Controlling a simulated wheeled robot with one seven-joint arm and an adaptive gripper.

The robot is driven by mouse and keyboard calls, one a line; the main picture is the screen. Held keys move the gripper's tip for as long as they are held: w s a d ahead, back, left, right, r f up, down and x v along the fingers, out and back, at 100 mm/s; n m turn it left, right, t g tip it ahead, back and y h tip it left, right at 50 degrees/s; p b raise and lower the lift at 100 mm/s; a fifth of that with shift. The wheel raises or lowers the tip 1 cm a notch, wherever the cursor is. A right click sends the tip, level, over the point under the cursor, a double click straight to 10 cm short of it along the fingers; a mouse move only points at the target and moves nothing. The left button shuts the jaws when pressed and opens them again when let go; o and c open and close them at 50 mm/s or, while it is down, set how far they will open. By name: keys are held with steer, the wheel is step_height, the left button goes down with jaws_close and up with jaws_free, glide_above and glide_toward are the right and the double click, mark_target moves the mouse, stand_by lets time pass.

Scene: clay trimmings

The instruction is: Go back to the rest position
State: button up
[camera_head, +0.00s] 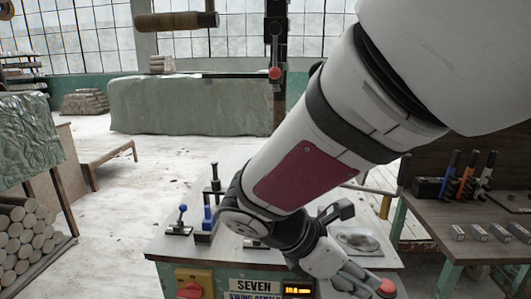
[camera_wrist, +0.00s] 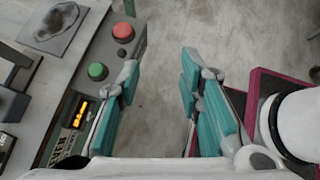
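My gripper (camera_wrist: 160,95) shows in the wrist view with its two teal-padded fingers wide apart and nothing between them. Bare concrete floor shows in the gap. The gripper hangs beside the front right of a workbench with a grey top (camera_head: 190,245).
A control panel with a red button (camera_wrist: 123,32) and a green button (camera_wrist: 97,71) lies just left of the fingers. Blue-handled clamps (camera_head: 181,222) stand on the bench. A side table (camera_head: 475,240) with tools is at right. Stacked logs (camera_head: 25,240) are at left.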

steer(key=s+d+r+m+y, duration=0.2)
steer(key=s+m+y, duration=0.3)
steer(key=s+m, duration=0.5)
steer(key=s+d+r+m+y, duration=0.2)
steer(key=s+m+y, duration=0.2)
steer(key=s+m, duration=0.6)
step_height(320, 180, up, 13)
steer(key=w+m+t+p, duration=0.1)
steer(key=t+p, duration=0.1)
steer(key=p, duration=1)
steer(key=shift+w+d+r, duration=0.2)
